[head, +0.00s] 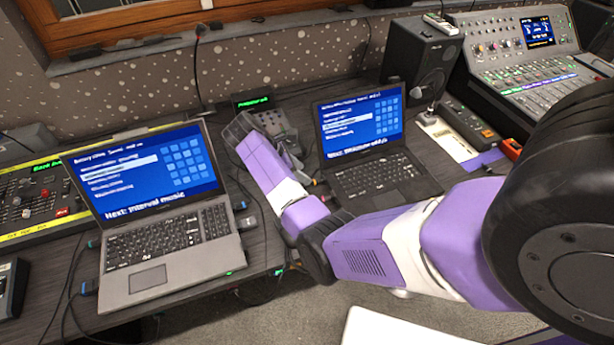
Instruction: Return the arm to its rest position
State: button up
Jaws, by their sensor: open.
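My purple and white arm comes in from the right edge, bends at a dark elbow joint over the desk's front edge and reaches up and left between the two laptops. My gripper (238,127) is at its far end, beside a small grey console (272,122) with a green-lettered screen. It is open. Its fingertips are small and partly hidden by the wrist, so I cannot tell whether they touch the console. I see nothing held.
A grey laptop (172,232) stands left of the forearm, and a black laptop (378,180) stands close to its right. A speaker (416,58) and a fader mixer (520,80) stand at the back right. Cables hang at the desk's front edge.

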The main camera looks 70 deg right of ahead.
jog(key=shift+w+a+r, duration=0.25)
jog(key=shift+w+r, duration=0.05)
jog(key=shift+r, duration=0.25)
